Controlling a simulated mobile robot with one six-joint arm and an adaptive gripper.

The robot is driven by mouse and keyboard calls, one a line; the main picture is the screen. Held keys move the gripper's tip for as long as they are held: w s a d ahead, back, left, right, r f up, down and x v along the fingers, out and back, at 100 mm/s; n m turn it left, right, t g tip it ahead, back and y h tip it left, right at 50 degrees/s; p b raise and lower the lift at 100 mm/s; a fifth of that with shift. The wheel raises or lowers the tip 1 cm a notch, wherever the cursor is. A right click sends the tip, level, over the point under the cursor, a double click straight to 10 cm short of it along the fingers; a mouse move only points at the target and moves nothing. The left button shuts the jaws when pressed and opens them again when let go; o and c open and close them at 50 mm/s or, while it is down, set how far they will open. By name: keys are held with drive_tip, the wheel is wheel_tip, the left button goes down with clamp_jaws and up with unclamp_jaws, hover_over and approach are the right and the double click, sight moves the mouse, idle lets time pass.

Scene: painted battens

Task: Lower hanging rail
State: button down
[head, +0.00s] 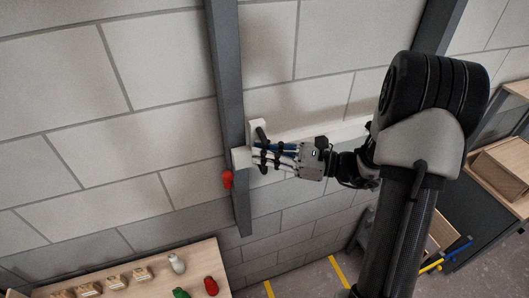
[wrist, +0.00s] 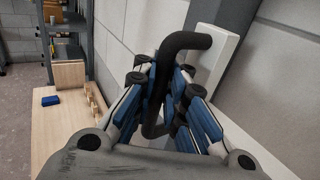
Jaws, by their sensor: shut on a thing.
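A white rail (head: 345,132) runs across the block wall, its left end at a dark grey upright post (head: 229,90). My arm hides the rail's right part.
A red object (head: 227,179) is at the post just below the rail's end. A wooden table (head: 150,263) with several small blocks and figures stands at the lower left. A second dark post (head: 437,25) and wooden shelving (head: 500,165) are at the right.

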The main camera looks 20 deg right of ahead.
wheel_tip(320, 180, down, 28)
drive_tip(key=shift+f, duration=0.25)
drive_tip(key=shift+a, duration=0.1)
idle(0.3)
drive_tip(key=c, duration=1.9)
unclamp_jaws()
drive_tip(key=shift+r, duration=0.1)
drive_tip(key=shift+s+d, duration=0.1)
drive_tip(key=shift+d, duration=0.1)
